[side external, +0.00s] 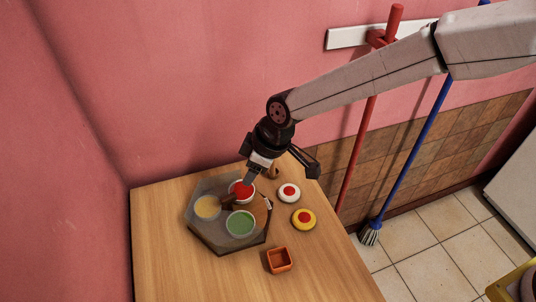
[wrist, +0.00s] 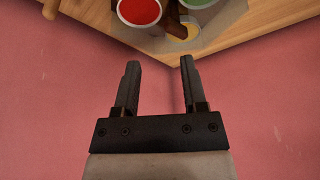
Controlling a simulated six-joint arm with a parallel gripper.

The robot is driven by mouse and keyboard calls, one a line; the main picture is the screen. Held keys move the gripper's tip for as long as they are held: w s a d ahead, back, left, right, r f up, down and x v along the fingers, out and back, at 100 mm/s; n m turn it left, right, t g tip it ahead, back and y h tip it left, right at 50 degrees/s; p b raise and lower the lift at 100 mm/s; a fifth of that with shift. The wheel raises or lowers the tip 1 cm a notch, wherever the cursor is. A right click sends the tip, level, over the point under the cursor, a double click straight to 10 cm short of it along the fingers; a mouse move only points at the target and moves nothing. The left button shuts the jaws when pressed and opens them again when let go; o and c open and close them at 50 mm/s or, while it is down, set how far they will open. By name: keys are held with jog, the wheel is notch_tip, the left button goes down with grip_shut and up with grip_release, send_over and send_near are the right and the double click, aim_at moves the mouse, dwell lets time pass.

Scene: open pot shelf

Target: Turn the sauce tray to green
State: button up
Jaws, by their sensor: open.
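The sauce tray (side external: 212,229) is a grey, many-sided tray on the wooden table in the side external view. It holds a red sauce cup (side external: 242,190) at the back, a pale yellow cup (side external: 207,207) at the left and a green cup (side external: 240,224) at the front. A brown piece lies between the cups. My gripper (side external: 249,180) is above the back of the tray, close to the red cup. In the wrist view my gripper (wrist: 160,64) is open with nothing between the fingers. The red cup (wrist: 139,10) and green cup (wrist: 198,3) show at the top edge.
Right of the tray are a white disc (side external: 289,192) and a yellow disc (side external: 304,219), both with red centres. An orange square box (side external: 279,260) stands in front. A small brown object (side external: 272,173) is behind. Pink walls border the table; its front left is clear.

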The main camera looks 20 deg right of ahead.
jog(key=s+d+r+m+h, duration=0.1)
jog(key=s+d+m, duration=0.1)
jog(key=d, duration=0.9)
jog(key=s+d+r+m+h, duration=0.1)
jog(key=d+m, duration=0.3)
jog(key=d, duration=0.8)
jog(key=shift+s+r+t, duration=0.3)
jog(key=shift+s+r, duration=0.1)
jog(key=shift+s, duration=0.05)
